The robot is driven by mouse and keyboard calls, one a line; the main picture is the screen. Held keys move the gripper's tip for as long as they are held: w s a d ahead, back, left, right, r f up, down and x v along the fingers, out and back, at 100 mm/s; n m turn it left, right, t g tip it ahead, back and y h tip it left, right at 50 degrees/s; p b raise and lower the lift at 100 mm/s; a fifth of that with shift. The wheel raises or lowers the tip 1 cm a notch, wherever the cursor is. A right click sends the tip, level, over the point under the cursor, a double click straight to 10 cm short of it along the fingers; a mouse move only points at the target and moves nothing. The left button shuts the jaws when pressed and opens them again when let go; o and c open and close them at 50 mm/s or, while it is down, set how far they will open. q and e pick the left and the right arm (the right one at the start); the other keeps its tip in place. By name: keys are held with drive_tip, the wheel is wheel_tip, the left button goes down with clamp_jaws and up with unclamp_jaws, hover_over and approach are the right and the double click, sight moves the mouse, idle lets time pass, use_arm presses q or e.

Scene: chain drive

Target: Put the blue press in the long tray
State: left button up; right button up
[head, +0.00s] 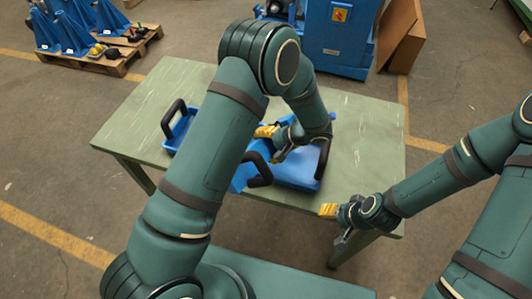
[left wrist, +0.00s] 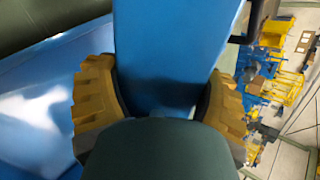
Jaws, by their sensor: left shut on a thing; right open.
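My left gripper (head: 271,145) is over the right part of the table. In the left wrist view its yellow fingers (left wrist: 162,100) are shut on a smooth blue body (left wrist: 165,45), which I take for the blue press. Its full shape is hidden. Under and beside this gripper is a blue tray (head: 292,176) with black handles, which looks like the long tray. My left arm covers part of it, and I cannot tell whether the press touches it. My right gripper (head: 334,224) is open and empty, near the table's front right edge.
A smaller-looking blue container (head: 181,138) with a black handle stands left of my left arm. The green table (head: 365,135) is clear at its right and far left. Blue machines (head: 338,42) and loaded pallets (head: 112,62) stand on the floor behind.

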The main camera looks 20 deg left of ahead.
use_arm(q)
drive_tip(key=shift+m+t, duration=0.3)
drive_tip(key=r, duration=0.4)
drive_tip(key=shift+w+a, duration=0.25)
wheel_tip(320, 180, up, 4)
drive_tip(key=w+a+m+t+b, duration=0.2)
drive_tip(key=a+m+t+b, duration=0.1)
drive_tip(key=m, duration=0.1)
use_arm(e)
wheel_tip(320, 180, down, 7)
drive_tip(key=b, duration=0.3)
drive_tip(key=shift+s+a+r, duration=0.2)
drive_tip(key=shift+s, duration=0.05)
drive_tip(key=shift+f, duration=0.15)
drive_tip(key=shift+c, duration=0.7)
use_arm(q)
wheel_tip(320, 180, up, 6)
drive_tip(key=m+t+h, duration=0.6)
drive_tip(key=m+h, duration=0.1)
drive_tip(key=m, duration=0.3)
hover_over(265, 140)
drive_tip(key=a, duration=0.3)
drive_tip(key=shift+s+a+f+b, duration=0.15)
drive_tip(key=shift+s+f+b, duration=0.1)
drive_tip(key=shift+b, duration=0.1)
use_arm(e)
drive_tip(key=shift+f, duration=0.15)
